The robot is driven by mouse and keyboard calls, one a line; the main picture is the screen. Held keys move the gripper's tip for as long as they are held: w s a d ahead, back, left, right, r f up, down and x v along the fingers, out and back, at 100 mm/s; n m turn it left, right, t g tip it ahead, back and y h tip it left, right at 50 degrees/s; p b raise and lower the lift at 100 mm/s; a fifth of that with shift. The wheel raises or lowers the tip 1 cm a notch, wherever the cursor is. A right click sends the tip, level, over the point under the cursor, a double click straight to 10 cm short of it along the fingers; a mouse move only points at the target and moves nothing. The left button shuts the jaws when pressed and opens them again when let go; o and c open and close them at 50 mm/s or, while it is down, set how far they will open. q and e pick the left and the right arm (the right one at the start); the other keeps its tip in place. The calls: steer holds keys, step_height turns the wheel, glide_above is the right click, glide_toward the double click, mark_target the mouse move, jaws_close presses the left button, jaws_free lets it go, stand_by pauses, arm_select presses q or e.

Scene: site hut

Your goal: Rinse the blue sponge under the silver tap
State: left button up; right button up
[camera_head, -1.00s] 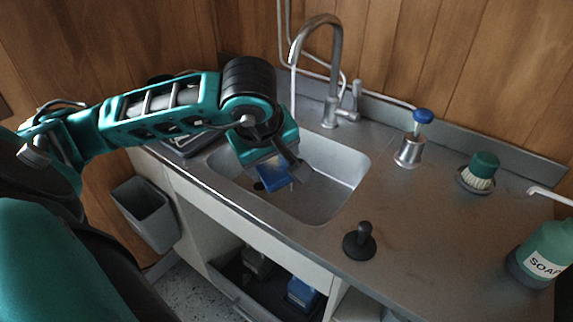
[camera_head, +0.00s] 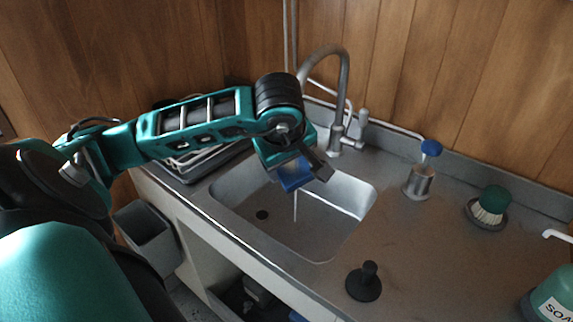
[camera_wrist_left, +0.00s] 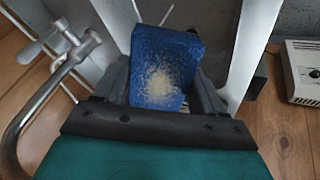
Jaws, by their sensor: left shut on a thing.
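My left gripper (camera_head: 298,168) is shut on the blue sponge (camera_head: 291,178) and holds it above the sink basin (camera_head: 330,235). In the left wrist view the sponge (camera_wrist_left: 163,68) sits between both fingers, with a pale patch on its face. The silver tap (camera_head: 343,85) arches behind my wrist, and its spout end is partly hidden there. A thin water stream (camera_head: 295,207) falls below the sponge into the basin. The exact place where water meets the sponge is hidden. The tap also shows in the left wrist view (camera_wrist_left: 28,110). My right gripper is not in view.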

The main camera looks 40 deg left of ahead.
arm_select(q)
steer(key=w+a, duration=0.1)
steer(key=w+a+f, duration=0.1)
steer(key=w, duration=0.1)
steer(key=w+a, duration=0.1)
steer(key=w, duration=0.1)
steer(key=shift+a+f, duration=0.15)
steer(key=shift+a, duration=0.1)
steer(key=shift+w+a+f+b, duration=0.1)
steer(key=shift+w+a+b, duration=0.15)
steer(key=shift+w+a, duration=0.25)
steer(key=shift+w+a+f+b, duration=0.1)
steer(key=shift+w+a+b, duration=0.2)
steer(key=shift+w, duration=0.3)
steer(key=shift+w+d, duration=0.1)
steer(key=shift+d, duration=0.05)
steer(key=shift+w+d, duration=0.25)
steer(key=shift+d, duration=0.1)
steer(key=shift+a, duration=0.1)
steer(key=shift+s+a, duration=0.4)
steer(key=shift+w+d, duration=0.1)
steer(key=shift+w, duration=0.05)
steer(key=shift+w+d, duration=0.25)
steer(key=shift+d, duration=0.15)
